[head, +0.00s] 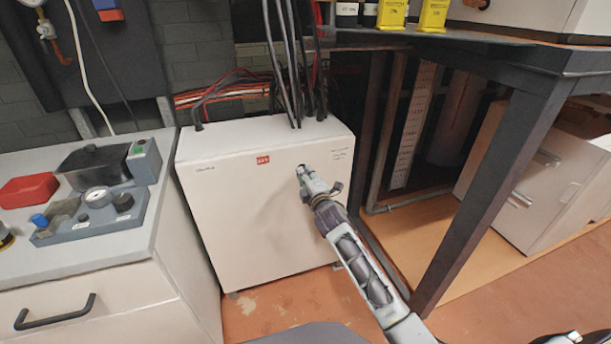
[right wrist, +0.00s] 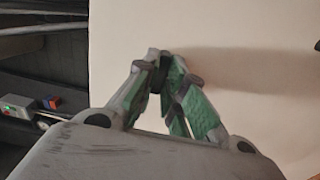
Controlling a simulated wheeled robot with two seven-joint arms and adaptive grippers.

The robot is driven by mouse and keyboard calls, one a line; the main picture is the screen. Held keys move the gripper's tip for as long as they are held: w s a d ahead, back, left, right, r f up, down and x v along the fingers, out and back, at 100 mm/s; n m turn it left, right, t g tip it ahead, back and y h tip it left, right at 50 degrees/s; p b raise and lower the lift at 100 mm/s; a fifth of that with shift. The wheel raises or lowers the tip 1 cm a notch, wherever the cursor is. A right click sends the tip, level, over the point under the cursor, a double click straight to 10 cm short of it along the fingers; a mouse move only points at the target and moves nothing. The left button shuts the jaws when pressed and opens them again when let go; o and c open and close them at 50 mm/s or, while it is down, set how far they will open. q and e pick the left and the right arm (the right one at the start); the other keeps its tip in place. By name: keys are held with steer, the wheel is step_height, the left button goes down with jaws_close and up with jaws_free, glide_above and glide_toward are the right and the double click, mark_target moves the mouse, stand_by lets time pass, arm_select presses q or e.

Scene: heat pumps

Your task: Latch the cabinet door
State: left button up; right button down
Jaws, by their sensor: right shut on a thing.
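The white cabinet (head: 240,210) stands on the floor in the middle of the head view, with a small red label on its front. Its front door looks flush with the body. My right gripper (head: 304,175) reaches in from the lower right and touches the upper right of the door front. In the right wrist view its fingertips (right wrist: 166,68) come together against the pale door panel (right wrist: 240,60). They are shut on a small dark part, apparently the door latch, mostly hidden between the fingers. The latch's exact angle cannot be told. My left gripper is not in view.
A grey counter (head: 60,255) with a red box (head: 28,190), gauge and fittings stands left. Black cables (head: 290,60) rise from the cabinet top. A dark table (head: 490,60) stands right, its leg (head: 480,200) close to my right arm. Some bare floor lies in front.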

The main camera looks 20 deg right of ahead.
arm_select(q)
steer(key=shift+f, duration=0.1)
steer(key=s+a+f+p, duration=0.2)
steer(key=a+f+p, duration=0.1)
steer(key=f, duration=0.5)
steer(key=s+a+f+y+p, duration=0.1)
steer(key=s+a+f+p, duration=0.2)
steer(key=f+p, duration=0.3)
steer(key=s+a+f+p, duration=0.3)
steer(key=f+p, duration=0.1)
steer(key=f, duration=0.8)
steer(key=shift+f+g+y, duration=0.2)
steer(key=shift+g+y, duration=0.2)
arm_select(e)
steer(key=m, duration=1.7)
steer(key=shift+m, duration=0.4)
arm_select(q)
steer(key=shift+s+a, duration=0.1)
